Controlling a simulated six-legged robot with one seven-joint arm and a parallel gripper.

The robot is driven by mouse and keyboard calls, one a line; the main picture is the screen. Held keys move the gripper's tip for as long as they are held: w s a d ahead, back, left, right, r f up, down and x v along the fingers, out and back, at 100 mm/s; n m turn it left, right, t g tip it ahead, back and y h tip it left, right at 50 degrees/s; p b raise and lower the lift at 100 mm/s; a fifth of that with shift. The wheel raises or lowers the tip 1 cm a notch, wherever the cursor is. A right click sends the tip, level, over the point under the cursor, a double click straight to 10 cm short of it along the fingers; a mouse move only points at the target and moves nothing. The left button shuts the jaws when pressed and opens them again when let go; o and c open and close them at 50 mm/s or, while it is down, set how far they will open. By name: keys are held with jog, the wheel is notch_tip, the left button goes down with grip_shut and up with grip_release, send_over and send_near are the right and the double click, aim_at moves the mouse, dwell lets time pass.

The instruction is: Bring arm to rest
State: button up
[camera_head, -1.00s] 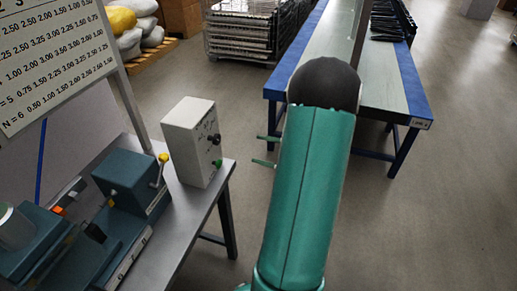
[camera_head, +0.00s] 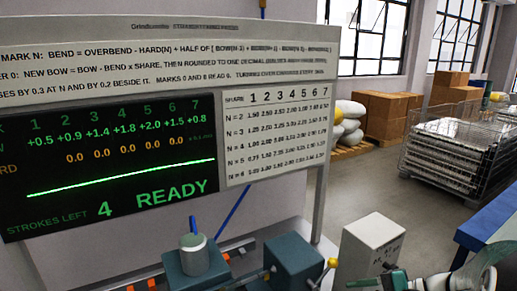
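My arm shows only as a teal and pale piece (camera_head: 440,283) at the bottom right edge, cut off by the frame. My gripper is not in view, so its fingers and anything in them cannot be seen. The arm piece lies low, just right of a white control box (camera_head: 372,248) in the picture. I cannot tell whether it touches anything.
A large board with a dark display (camera_head: 110,160) reading READY and a printed table (camera_head: 277,135) stands at the left. Below it are teal machine blocks (camera_head: 292,262). A blue-edged table (camera_head: 495,225) is at the right, a wire cage (camera_head: 455,155) behind it. Open floor lies between.

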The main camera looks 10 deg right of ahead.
jog(key=s+a+r+n+h, duration=0.3)
jog(key=a+n+h, duration=0.2)
jog(key=a+n, duration=0.1)
jog(key=s+a+r+n+h, duration=0.4)
jog(key=a+n+h, duration=0.1)
jog(key=a+n, duration=0.2)
jog(key=shift+s+a+r+g, duration=0.3)
jog(key=shift+a+g, duration=0.1)
jog(key=shift+a, duration=0.2)
